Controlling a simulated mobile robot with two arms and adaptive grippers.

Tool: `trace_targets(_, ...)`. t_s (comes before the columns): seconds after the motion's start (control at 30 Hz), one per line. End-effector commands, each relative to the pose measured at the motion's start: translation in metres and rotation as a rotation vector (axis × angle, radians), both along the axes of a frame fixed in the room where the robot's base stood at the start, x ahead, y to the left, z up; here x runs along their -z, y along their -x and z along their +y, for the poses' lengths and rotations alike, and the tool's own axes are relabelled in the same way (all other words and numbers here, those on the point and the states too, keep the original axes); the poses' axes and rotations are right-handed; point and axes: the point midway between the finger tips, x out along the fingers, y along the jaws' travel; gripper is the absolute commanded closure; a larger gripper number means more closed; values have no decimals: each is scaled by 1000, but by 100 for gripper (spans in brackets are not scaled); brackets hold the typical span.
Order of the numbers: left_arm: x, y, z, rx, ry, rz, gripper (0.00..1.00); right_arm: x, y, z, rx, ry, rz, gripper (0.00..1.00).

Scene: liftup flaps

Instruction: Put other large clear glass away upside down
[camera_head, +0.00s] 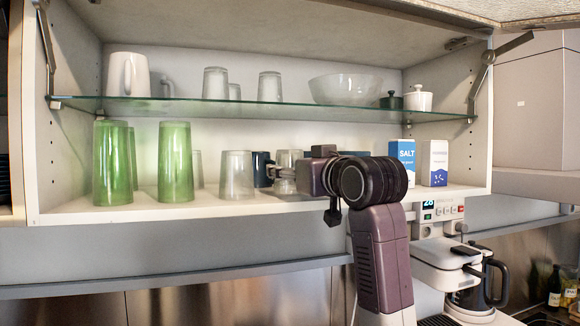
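My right gripper (271,172) reaches into the lower shelf from the right. Its fingers overlap a clear glass (288,158), and a dark blue mug (261,168) is just beyond the fingertips. Whether the fingers are closed on the glass is unclear. The glass looks upright on the shelf, partly hidden by the gripper. My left gripper is not in view.
A salt box (402,160) is at right. Above, the glass shelf (300,105) holds a white pitcher (127,75) and bowl (346,88). A coffee machine (450,260) stands below right.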

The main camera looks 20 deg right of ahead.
Motion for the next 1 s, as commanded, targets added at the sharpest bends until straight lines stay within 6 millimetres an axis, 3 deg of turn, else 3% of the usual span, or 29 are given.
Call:
trace_targets(0.2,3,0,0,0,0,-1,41,3,0,0,0,0,-2,85)
trace_targets(0.23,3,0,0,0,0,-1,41,4,0,0,0,0,0,54)
trace_targets(0.4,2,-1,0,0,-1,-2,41,3,0,0,0,0,0,37)
trace_targets(0.73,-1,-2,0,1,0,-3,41,-2,1,0,0,0,-1,37)
trace_targets(0.87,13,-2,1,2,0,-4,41,2,18,-4,2,0,-5,37)
trace_targets(1.0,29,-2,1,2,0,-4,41,3,48,-9,1,1,-7,37)
